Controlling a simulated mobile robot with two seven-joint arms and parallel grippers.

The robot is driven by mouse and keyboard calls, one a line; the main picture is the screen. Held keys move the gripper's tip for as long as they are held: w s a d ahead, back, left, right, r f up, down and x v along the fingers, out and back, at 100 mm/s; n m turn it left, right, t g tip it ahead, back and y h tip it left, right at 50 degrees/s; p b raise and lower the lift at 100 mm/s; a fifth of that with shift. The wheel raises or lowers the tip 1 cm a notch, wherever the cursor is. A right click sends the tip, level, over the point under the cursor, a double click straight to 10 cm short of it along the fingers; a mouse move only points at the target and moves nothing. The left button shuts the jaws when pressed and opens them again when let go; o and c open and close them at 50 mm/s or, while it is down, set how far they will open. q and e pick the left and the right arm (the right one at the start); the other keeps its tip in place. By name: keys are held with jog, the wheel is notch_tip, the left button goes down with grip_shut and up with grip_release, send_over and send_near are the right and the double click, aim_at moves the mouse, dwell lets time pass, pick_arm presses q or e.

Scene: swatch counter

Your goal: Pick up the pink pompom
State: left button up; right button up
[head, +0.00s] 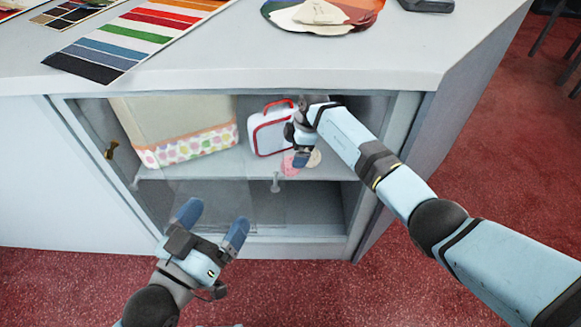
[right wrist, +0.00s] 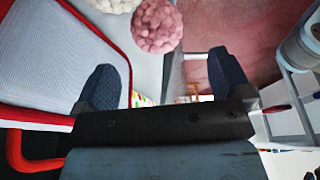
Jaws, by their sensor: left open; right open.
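The pink pompom (right wrist: 157,27) is a round, bumpy ball just beyond my open right gripper (right wrist: 165,80) in the right wrist view, between the lines of its two fingers and apart from them. In the head view the pompom (head: 290,166) shows on the cabinet shelf, partly hidden behind my right gripper (head: 301,155). My left gripper (head: 213,222) is open and empty in front of the cabinet, at the lower left.
A cream pompom (head: 314,158) sits right beside the pink one. A white case with red trim (head: 268,131) stands close to my right gripper. A dotted cream bag (head: 185,135) stands further left on the shelf (head: 215,166). The counter top (head: 220,60) overhangs the opening.

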aim_at(286, 165)
jog(key=shift+b+x, duration=0.7)
jog(key=shift+x, duration=0.5)
jog(key=b+x, duration=0.1)
jog(key=x, duration=0.1)
jog(key=shift+w+f, duration=0.15)
jog(key=shift+f, duration=0.2)
pick_arm(q)
jog(key=shift+s+d+r+t+h, duration=0.15)
jog(key=shift+d+r+t+h, duration=0.15)
jog(key=shift+d+r+h, duration=0.25)
pick_arm(e)
jog(key=shift+r, duration=0.1)
jog(key=c, duration=1)
